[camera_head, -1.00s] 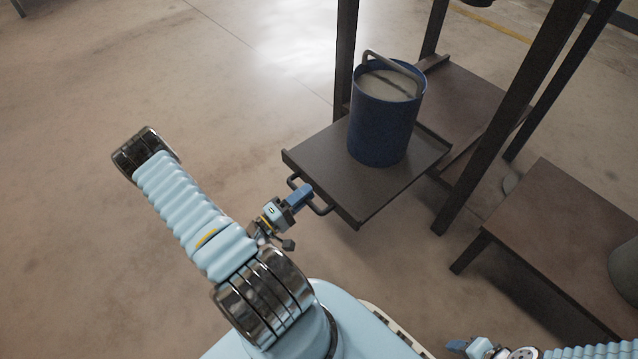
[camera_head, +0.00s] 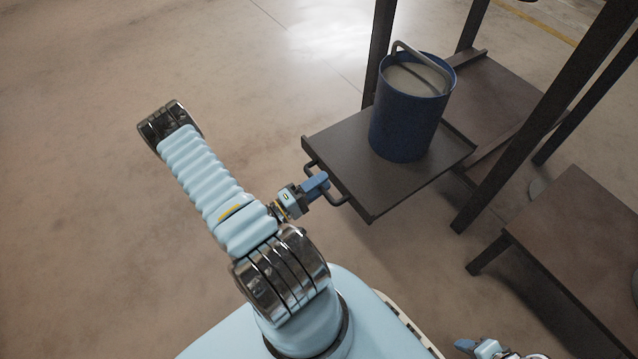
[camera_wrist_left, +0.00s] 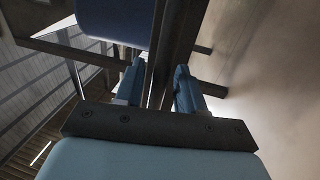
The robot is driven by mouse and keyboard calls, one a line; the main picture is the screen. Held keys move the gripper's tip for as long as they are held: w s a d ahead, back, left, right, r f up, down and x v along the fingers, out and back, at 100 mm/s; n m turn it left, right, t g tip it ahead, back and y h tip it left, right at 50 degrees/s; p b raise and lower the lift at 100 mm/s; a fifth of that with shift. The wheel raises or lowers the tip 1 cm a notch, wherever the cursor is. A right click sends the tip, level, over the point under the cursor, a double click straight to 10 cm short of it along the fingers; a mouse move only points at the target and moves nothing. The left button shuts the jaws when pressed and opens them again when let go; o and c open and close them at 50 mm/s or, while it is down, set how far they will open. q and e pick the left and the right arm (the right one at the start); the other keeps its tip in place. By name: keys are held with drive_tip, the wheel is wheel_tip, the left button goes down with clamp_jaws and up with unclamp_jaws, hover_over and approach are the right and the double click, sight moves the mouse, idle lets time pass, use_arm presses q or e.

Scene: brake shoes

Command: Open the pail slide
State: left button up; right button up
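The pail slide (camera_head: 335,150) is a dark, flat tray sticking out from a dark metal stand. A blue pail (camera_head: 405,125) with a grey bail and pale contents stands upright on it. A dark bar handle (camera_head: 337,199) is on the tray's front edge. My left gripper (camera_head: 318,184) is at this handle, its blue fingers around the bar. In the left wrist view, my left fingers (camera_wrist_left: 157,88) stand a little apart with a dark bar between them, and the pail (camera_wrist_left: 112,20) shows above. My right gripper (camera_head: 466,345) is at the bottom edge, small and partly cut off.
The stand's dark posts (camera_head: 535,120) rise behind and right of the tray. A low brown table (camera_head: 580,225) stands at the right, with part of a grey round object (camera_head: 635,285) at the picture's edge. The concrete floor (camera_head: 90,250) at the left is clear.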

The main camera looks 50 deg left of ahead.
use_arm(q)
drive_tip(key=shift+s, duration=0.1)
drive_tip(key=v, duration=1.3)
drive_tip(key=shift+s, duration=0.35)
